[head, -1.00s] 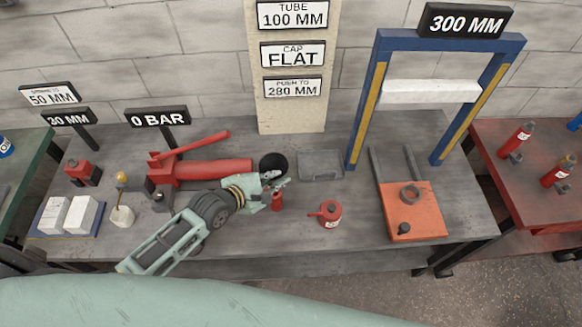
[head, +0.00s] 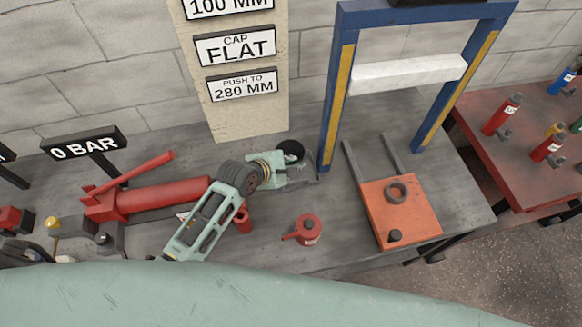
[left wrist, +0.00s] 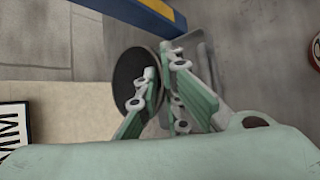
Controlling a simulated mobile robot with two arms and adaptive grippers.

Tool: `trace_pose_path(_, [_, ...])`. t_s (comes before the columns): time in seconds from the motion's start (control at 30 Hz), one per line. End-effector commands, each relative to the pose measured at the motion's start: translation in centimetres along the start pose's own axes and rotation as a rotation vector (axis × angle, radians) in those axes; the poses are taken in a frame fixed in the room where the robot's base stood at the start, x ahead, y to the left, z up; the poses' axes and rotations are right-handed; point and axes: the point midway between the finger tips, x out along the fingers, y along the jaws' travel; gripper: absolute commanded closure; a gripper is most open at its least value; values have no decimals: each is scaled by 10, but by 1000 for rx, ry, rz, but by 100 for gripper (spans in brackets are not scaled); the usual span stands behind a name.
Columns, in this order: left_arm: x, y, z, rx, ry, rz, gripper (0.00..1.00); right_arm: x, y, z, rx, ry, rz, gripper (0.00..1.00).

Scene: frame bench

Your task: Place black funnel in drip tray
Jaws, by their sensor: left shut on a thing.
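The black funnel (head: 291,149) is in the jaws of my left gripper (head: 288,170), its round dark mouth at the far side of the fingers. In the left wrist view the funnel (left wrist: 124,76) has its wall between the two fingers (left wrist: 160,92). The grey drip tray (head: 307,181) lies on the bench beneath the gripper, mostly hidden by it in the head view. In the left wrist view the tray's edge (left wrist: 207,52) shows beyond the fingers. The funnel appears over or beside the tray; its lower end is hidden. My right gripper is not in view.
A blue press frame (head: 335,110) stands just right of the tray. A red oil can (head: 308,230) and a small red bottle (head: 243,220) stand in front. A red pump (head: 165,195) lies left, an orange plate (head: 400,212) right. The bench front is partly clear.

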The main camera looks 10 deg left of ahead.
Motion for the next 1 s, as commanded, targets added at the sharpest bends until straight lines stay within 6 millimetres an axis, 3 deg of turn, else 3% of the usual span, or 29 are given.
trace_pose_path(0.13, [12, -10, -9, 1, 1, -2, 100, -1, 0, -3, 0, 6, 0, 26])
trace_pose_path(0.43, [30, -25, -20, 0, -1, 2, 100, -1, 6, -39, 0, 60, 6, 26])
trace_pose_path(0.73, [32, -28, -22, -1, -1, 2, 100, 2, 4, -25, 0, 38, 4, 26])
trace_pose_path(0.77, [32, -27, -21, -1, -1, 1, 92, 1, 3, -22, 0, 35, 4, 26])
trace_pose_path(0.83, [31, -27, -21, -1, -1, 1, 86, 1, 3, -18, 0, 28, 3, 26])
trace_pose_path(1.0, [31, -27, -21, -1, -1, 1, 86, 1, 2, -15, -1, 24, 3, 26])
